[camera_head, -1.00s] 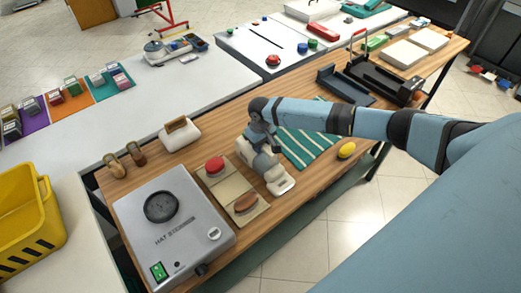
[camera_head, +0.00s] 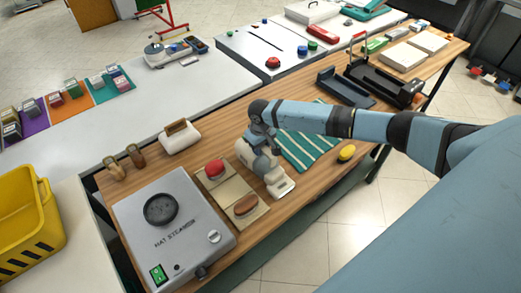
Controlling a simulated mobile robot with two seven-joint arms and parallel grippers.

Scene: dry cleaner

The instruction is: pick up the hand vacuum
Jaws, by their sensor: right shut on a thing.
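The hand vacuum (camera_head: 243,151) is a cream and grey thing on the wooden table, partly hidden behind my right gripper. Its pale front end (camera_head: 283,188) shows below the gripper. My right gripper (camera_head: 268,150) comes down on it from above and is shut on it. The fingertips are mostly hidden, and I cannot tell whether the vacuum is clear of the table. My left gripper is not in view.
Beside the vacuum lie a beige board (camera_head: 228,190) with a red and a brown pad, and a green striped cloth (camera_head: 312,152). A yellow oval thing (camera_head: 347,153) is near the front edge. A hat steamer (camera_head: 190,215) and a white block with brown handle (camera_head: 180,137) stand left.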

